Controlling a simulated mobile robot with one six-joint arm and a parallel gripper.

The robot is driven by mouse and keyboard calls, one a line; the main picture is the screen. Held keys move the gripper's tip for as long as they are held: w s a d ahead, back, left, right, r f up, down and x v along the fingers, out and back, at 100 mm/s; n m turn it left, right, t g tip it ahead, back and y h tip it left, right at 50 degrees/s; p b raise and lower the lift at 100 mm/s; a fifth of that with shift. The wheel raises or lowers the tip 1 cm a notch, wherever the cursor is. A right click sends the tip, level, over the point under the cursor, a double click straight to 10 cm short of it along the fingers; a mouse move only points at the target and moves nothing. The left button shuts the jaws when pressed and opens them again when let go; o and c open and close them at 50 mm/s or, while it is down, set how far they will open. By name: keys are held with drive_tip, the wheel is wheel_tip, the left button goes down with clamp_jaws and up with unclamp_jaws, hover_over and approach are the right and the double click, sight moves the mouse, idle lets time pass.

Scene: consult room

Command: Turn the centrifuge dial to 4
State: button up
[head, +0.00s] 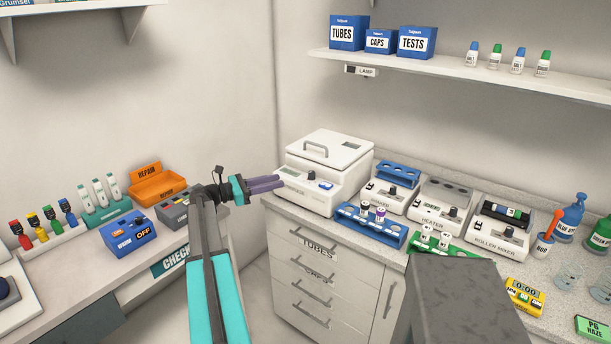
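The centrifuge (338,165) is a white box with a handled lid, standing at the left end of the right-hand counter in the head view. Its sloped front panel carries a small dark dial (311,175) and a blue button or display beside it. The dial's setting is too small to read. My gripper (280,183) has purple fingers pointing right, just left of the panel in the picture. The fingertips appear apart from the dial, and their depth relative to the panel is unclear. The fingers lie close together from this angle, so their opening cannot be judged.
A blue tube rack (370,229) stands in front of the centrifuge's right side. A white heater (436,205) and a roller mixer (500,229) stand farther right. An orange repair tray (157,188) and a blue box marked OFF (127,235) sit on the left counter.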

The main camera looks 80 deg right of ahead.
sight(305, 180)
drive_tip(key=p+x, duration=0.3)
drive_tip(key=x, duration=0.9)
drive_tip(key=shift+s, duration=0.15)
clamp_jaws()
